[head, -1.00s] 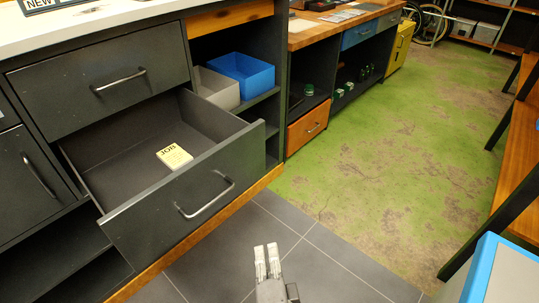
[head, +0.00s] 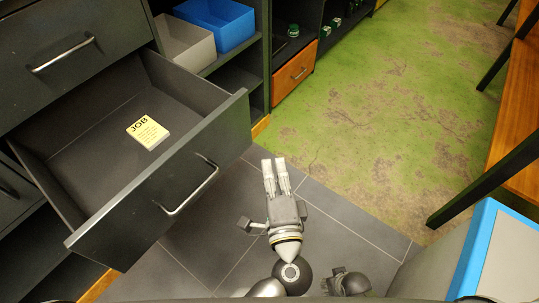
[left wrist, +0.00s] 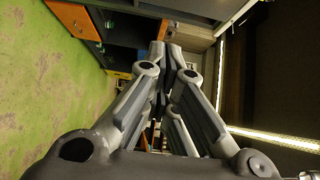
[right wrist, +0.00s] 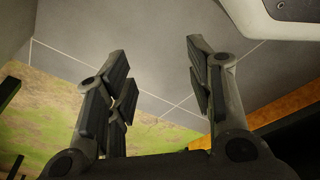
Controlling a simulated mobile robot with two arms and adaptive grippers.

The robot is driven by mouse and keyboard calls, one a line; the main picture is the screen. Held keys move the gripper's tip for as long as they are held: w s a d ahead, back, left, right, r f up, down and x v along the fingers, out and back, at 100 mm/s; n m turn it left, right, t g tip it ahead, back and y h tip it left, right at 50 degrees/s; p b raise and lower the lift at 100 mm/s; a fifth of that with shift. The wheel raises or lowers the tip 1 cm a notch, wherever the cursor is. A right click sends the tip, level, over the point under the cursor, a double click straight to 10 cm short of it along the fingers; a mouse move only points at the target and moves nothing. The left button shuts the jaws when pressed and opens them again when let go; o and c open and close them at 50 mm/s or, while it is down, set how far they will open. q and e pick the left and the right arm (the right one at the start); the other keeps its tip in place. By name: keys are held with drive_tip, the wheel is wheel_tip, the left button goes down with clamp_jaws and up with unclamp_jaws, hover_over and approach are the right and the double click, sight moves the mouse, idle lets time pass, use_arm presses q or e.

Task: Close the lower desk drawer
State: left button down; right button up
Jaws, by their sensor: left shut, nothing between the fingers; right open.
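The lower desk drawer (head: 165,215) is pulled well out in the head view. It is dark grey with a silver bar handle (head: 192,190) on its front. A yellow pad marked JOB (head: 148,131) lies inside it. My left gripper (head: 274,161) is shut and empty, over the floor to the right of the drawer front and apart from it. Its closed fingers also show in the left wrist view (left wrist: 166,48). My right gripper (right wrist: 155,55) is open and empty in the right wrist view, with floor tiles beyond it. Its fingers cannot be made out in the head view.
The upper drawer (head: 75,50) above is shut. A grey bin (head: 187,45) and a blue bin (head: 225,22) stand on the shelf behind. An orange drawer (head: 294,73) is further back. A blue-edged grey box (head: 500,255) is at lower right.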

sight(165, 76)
use_arm(q)
drive_tip(key=w+a+p, duration=0.1)
drive_tip(key=w+a, duration=0.3)
drive_tip(key=w, duration=0.6)
use_arm(e)
drive_tip(key=shift+s+d+f, duration=0.15)
drive_tip(key=shift+s+f, duration=1.15)
drive_tip(key=shift+f, duration=0.1)
use_arm(q)
drive_tip(key=shift+w+a, duration=0.15)
